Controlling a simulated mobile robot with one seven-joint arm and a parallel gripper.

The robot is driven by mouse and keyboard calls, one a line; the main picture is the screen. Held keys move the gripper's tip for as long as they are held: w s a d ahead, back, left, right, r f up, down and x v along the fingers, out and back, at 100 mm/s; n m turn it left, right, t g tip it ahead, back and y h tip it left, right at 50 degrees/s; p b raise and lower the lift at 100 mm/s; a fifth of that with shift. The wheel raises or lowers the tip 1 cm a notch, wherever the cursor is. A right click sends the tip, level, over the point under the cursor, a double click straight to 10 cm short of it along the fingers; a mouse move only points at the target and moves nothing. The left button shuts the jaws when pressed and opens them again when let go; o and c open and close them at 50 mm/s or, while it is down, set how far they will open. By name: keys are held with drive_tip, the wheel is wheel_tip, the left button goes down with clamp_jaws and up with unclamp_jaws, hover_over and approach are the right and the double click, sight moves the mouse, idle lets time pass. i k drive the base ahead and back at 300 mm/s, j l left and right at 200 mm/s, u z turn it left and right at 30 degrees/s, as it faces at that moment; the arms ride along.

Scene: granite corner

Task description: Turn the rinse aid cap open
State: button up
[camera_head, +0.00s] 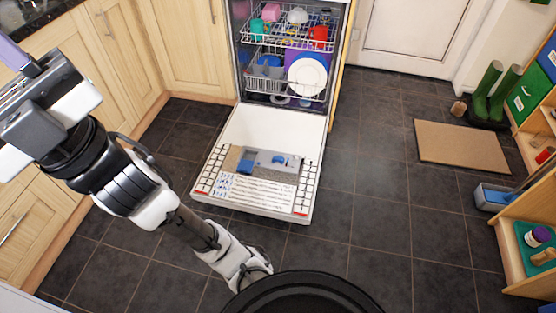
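The dishwasher door (236,130) lies folded down flat. A grey dispenser panel (266,168) sits on its inner face. A small round blue part (279,161), which looks like the rinse aid cap, is on the right of this panel. Another blue piece (246,166) is on its left. Both are too small to tell how they are turned. My gripper (18,65) is at the upper left edge, well away from the dispenser and partly out of frame. A purple piece shows beside it. I cannot make out its fingertips or whether they are open.
The dishwasher racks (285,42) above hold dishes. Wooden cabinets (185,45) stand to the left. Dark floor tiles (365,200) are clear right of the door. A mat (462,147), green boots (495,92) and a shelf unit (530,215) are at the right.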

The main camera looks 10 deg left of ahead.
sight(279, 158)
drive_tip(key=i+l, duration=0.1)
drive_tip(key=i, duration=1.25)
drive_tip(key=j+u, duration=0.05)
drive_tip(key=j, duration=0.05)
